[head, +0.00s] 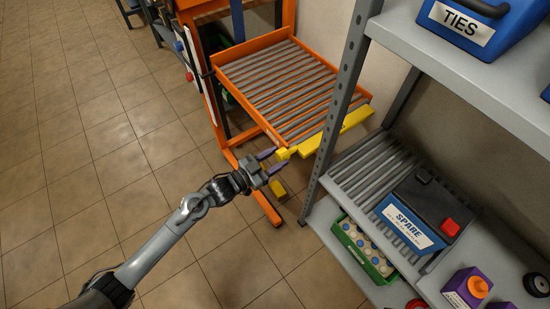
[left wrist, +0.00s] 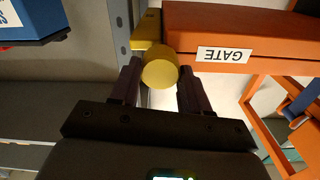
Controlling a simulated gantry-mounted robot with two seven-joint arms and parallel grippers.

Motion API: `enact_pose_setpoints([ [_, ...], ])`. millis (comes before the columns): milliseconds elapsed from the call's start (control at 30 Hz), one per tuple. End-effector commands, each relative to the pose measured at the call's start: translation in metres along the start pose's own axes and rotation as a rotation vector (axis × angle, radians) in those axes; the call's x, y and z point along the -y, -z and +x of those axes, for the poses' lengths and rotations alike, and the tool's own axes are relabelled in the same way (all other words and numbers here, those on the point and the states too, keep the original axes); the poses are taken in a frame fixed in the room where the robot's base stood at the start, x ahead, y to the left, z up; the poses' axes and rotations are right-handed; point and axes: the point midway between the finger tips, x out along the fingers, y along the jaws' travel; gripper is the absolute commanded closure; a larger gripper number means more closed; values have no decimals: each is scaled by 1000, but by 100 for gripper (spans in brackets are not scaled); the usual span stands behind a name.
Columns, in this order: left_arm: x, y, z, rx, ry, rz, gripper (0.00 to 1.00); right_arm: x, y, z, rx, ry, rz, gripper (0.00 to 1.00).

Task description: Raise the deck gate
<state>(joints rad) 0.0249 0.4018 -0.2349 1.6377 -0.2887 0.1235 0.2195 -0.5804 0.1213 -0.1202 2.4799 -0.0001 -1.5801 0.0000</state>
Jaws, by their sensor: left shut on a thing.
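The deck gate (head: 345,122) is a yellow bar along the near right edge of the orange roller deck (head: 232,73). A round yellow knob (head: 283,153) sits at its near left end. My left gripper (head: 273,161) is at this knob, shut on it. In the left wrist view the knob (left wrist: 160,70) lies between the two dark fingers, with part of the yellow bar (left wrist: 147,28) behind it. A white GATE label (left wrist: 225,55) is on the orange deck edge beside it. My right gripper is in neither view.
A grey shelf rack (head: 333,115) stands close right of the gate. It holds a SPARE battery (head: 432,208) on rollers, a green tray (head: 362,250) and a blue TIES box (head: 477,25). The tiled floor (head: 90,130) at left is clear.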

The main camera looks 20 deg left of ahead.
Motion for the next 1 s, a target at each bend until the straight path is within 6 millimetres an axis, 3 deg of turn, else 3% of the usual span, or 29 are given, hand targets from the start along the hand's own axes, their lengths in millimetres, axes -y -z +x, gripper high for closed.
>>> enact_pose_setpoints([
  [267,0,2,0,-1,0,-23,84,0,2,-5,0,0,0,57],
  [467,1,5,0,1,1,-106,84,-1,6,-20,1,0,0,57],
  [1000,2,6,0,-1,1,-581,84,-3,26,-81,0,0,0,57],
])
